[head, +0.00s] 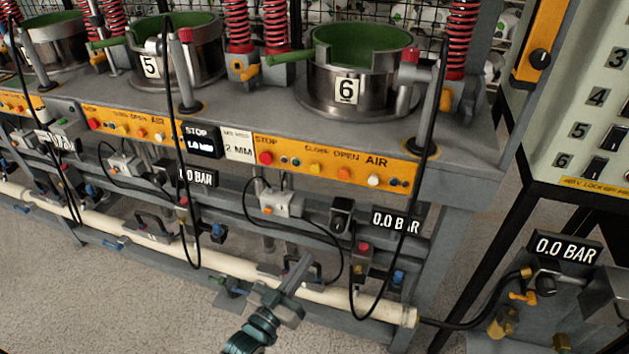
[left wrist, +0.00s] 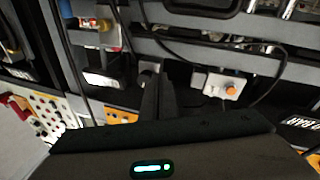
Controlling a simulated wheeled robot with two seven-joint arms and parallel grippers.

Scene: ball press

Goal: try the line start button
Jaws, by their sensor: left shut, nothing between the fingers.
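No button reads clearly as line start. The orange panel (head: 335,165) under station 6 bears a red STOP button (head: 266,158), small buttons and the words CLOSE, OPEN and AIR. A grey box (head: 281,204) hangs below that panel; a similar pale box with an orange button (left wrist: 231,90) shows in the left wrist view. My left gripper (head: 302,268) is shut and empty, in front of the cream pipe and below the panel, apart from the buttons. Its closed fingers (left wrist: 158,97) also show in the left wrist view. My right gripper is in neither view.
Steel cylinder 6 (head: 347,90) and cylinder 5 (head: 150,66) stand on the grey bench. Black cables (head: 385,285) loop in front of the rail. The cream pipe (head: 370,303) runs low across. A numbered switch panel (head: 580,100) stands right; open floor lies front left.

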